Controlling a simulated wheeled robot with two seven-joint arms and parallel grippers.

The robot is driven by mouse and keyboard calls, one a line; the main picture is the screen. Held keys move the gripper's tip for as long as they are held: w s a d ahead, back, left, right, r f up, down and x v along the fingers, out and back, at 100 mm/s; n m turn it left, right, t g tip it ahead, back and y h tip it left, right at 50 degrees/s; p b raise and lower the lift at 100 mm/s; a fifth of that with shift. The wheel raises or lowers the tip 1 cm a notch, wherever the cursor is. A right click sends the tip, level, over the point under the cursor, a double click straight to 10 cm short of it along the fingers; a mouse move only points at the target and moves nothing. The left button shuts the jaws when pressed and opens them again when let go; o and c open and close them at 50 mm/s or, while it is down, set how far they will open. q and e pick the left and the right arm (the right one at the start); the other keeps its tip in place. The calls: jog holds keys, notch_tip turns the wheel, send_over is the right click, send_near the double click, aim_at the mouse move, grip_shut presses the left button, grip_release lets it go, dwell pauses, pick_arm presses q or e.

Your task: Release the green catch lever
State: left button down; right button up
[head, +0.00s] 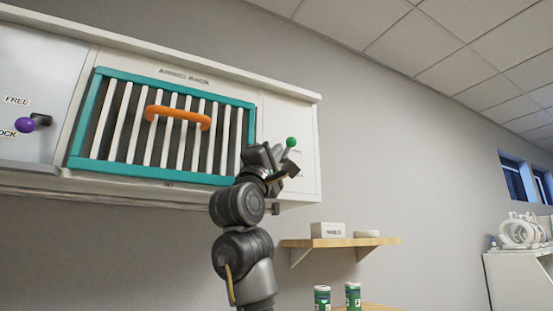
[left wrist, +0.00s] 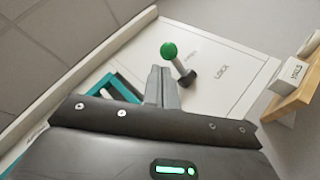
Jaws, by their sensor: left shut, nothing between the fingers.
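The green catch lever has a round green knob (head: 291,142) on a pale stem. It stands on the white panel right of the teal-framed barred door (head: 98,122). In the left wrist view the green knob (left wrist: 169,50) is just beyond the fingertips, and its stem runs down to a dark pivot. A LOCK label (left wrist: 222,72) is right of the pivot; a second label beside the stem is too small to read. My left gripper (head: 288,168) is shut and empty, close beside the lever; it also shows in the left wrist view (left wrist: 160,75). Contact with the stem is unclear.
The door has an orange handle (head: 178,115). A purple knob (head: 25,125) sits at far left by FREE and LOCK labels. A wooden shelf (head: 335,243) with a white box (head: 327,230) is below right. Green cans (head: 353,296) stand lower down.

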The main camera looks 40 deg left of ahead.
pick_arm(q)
jog(key=s+d+f+b, duration=0.3)
jog(key=s+d+b, duration=0.1)
jog(key=s, duration=0.5)
jog(key=shift+s+d+f+b, duration=0.25)
jog(key=shift+s+f+b, duration=0.05)
jog(key=shift+b, duration=0.15)
jog(key=shift+w, duration=0.1)
jog(key=shift+a, duration=0.1)
